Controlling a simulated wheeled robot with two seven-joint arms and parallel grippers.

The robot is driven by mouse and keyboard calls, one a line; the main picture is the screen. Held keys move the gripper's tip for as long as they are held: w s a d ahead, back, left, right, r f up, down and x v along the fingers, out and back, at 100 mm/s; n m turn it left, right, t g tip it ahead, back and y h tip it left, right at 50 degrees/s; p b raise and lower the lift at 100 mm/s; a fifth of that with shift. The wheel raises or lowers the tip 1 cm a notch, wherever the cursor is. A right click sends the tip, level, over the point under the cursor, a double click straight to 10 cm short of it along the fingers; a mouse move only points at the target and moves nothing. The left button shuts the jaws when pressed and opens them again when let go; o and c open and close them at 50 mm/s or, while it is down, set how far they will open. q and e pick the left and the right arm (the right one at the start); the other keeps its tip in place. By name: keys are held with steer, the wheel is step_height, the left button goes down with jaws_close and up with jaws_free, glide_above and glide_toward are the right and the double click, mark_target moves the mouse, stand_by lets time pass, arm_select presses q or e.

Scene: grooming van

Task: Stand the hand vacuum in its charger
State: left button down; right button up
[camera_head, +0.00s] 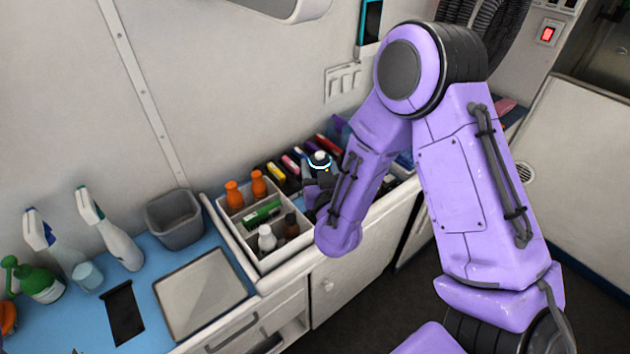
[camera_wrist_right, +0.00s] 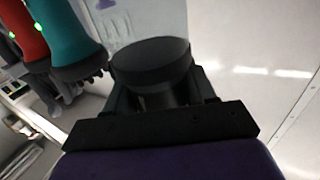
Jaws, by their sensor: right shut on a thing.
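My right gripper (camera_head: 316,186) is over the back of the counter, just right of the white divided caddy, and my forearm partly hides it. In the right wrist view my gripper (camera_wrist_right: 160,100) is shut on a dark, round-ended thing (camera_wrist_right: 150,60), which looks like part of the hand vacuum. Its far end is hidden. In the head view a small piece with a white top and a cyan ring (camera_head: 320,160) shows at the gripper; I cannot tell if it belongs to the vacuum. I cannot make out the charger. My left gripper is not in view.
The white caddy (camera_head: 247,252) holds several bottles. A row of coloured tools (camera_head: 277,171) stands behind the gripper. Red (camera_wrist_right: 22,30) and teal (camera_wrist_right: 66,32) tools are close by in the wrist view. A grey bin (camera_head: 174,222) and spray bottles (camera_head: 112,232) stand left.

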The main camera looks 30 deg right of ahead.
steer(key=f+b, duration=0.2)
steer(key=f, duration=0.1)
steer(key=w+f+b, duration=0.1)
steer(key=shift+d+f, duration=0.2)
steer(key=shift+d, duration=0.15)
steer(key=shift+s+a+r, duration=0.1)
steer(key=shift+s+r, duration=0.05)
steer(key=shift+r, duration=0.2)
steer(key=shift+f, duration=0.2)
steer(key=o, duration=1)
steer(key=shift+o, duration=0.2)
steer(key=shift+r, duration=0.15)
steer(key=v, duration=0.1)
steer(key=b+v, duration=0.1)
steer(key=v, duration=0.2)
steer(key=shift+f+b, duration=0.25)
steer(key=shift+b, duration=0.15)
steer(key=p+v, duration=0.6)
steer(key=v, duration=0.2)
steer(key=shift+r, duration=0.25)
